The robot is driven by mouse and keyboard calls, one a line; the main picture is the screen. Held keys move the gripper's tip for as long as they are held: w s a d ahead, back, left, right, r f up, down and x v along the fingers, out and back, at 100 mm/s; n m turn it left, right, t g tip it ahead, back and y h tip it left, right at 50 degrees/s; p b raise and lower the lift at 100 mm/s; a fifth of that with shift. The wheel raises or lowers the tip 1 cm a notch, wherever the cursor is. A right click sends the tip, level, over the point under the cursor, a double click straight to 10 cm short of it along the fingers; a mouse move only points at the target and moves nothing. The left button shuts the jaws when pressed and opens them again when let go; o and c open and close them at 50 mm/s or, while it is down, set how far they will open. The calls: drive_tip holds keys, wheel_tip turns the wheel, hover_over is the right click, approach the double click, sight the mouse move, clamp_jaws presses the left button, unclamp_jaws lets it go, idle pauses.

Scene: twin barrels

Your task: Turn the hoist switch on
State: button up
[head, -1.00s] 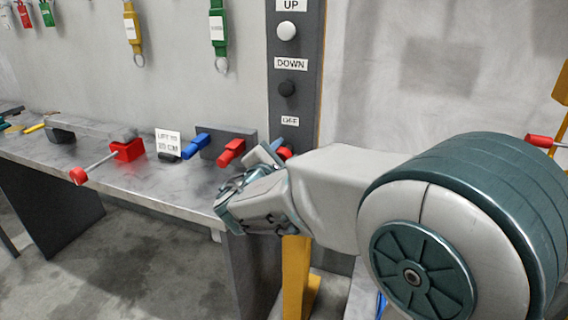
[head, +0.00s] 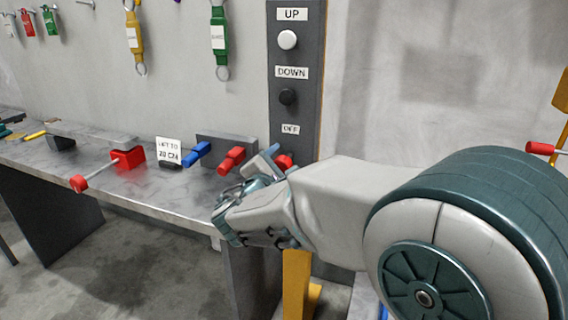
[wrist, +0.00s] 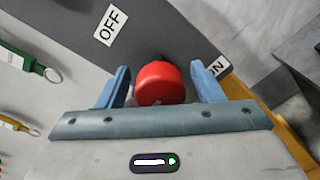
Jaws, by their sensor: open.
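The hoist switch is a red knob (wrist: 160,83) on a dark grey panel (head: 296,60). In the wrist view it sits between the two blue fingertips of my open gripper (wrist: 160,88), with a gap on either side. An OFF label (wrist: 110,25) is on one side of the knob and a partly hidden label ending in N (wrist: 217,65) on the other. In the head view the red knob (head: 284,161) shows just below the OFF label (head: 290,129), partly covered by my gripper (head: 270,160).
Above the knob are a white UP button (head: 288,40) and a black DOWN button (head: 288,97). A workbench (head: 150,190) on the left carries a red vise (head: 128,158), a blue handle (head: 196,154), a red handle (head: 231,160) and a paper sign (head: 169,152). Key tags hang above.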

drive_tip(key=v, duration=1.3)
drive_tip(key=shift+s, duration=0.15)
